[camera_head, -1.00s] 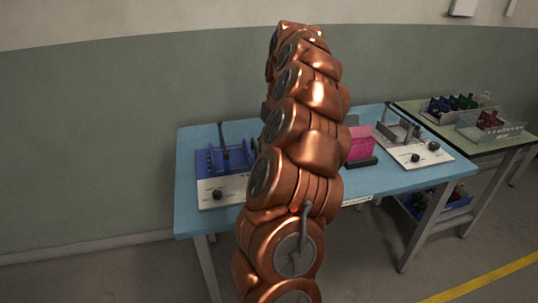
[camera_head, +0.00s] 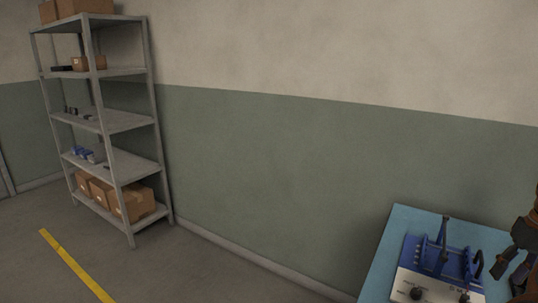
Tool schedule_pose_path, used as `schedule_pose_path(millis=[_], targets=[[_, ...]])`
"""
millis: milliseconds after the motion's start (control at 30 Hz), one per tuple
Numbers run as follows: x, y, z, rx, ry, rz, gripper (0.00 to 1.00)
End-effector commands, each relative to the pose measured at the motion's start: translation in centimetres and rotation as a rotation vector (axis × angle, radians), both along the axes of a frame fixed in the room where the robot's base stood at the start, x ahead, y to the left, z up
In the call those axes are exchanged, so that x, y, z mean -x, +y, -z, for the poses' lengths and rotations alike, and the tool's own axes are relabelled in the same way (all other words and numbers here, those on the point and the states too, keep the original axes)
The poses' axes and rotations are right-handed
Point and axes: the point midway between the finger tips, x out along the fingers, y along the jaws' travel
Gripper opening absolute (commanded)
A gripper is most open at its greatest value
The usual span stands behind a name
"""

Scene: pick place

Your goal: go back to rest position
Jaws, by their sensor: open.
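My gripper (camera_head: 507,268) shows at the right edge of the head view, dark and partly cut off by the frame. It is open, and I see nothing held between its fingers. It hangs over the right part of the blue table (camera_head: 402,222), close to the right side of a blue fixture (camera_head: 440,262). I cannot tell whether it touches the fixture. The rest of my arm is mostly out of view.
The blue fixture stands on a white panel (camera_head: 410,284) with dark knobs. A grey metal shelf (camera_head: 118,122) with cardboard boxes (camera_head: 132,203) stands at the left against the wall. The floor (camera_head: 180,272) between shelf and table is clear, with a yellow line (camera_head: 75,264).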

Motion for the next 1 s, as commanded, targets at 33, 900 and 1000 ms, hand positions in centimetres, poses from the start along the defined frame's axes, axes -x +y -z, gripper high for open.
schedule_pose_path(millis=[33, 900, 1000], targets=[[0.0, 0.0, 0.0, 0.0, 0.0, 0.0, 0.47], [0.4, 26.9, -1.6, 0.037, 0.069, -0.309, 0.47], [2.6, 30.1, -0.9, 0.052, 0.093, -0.329, 0.47]])
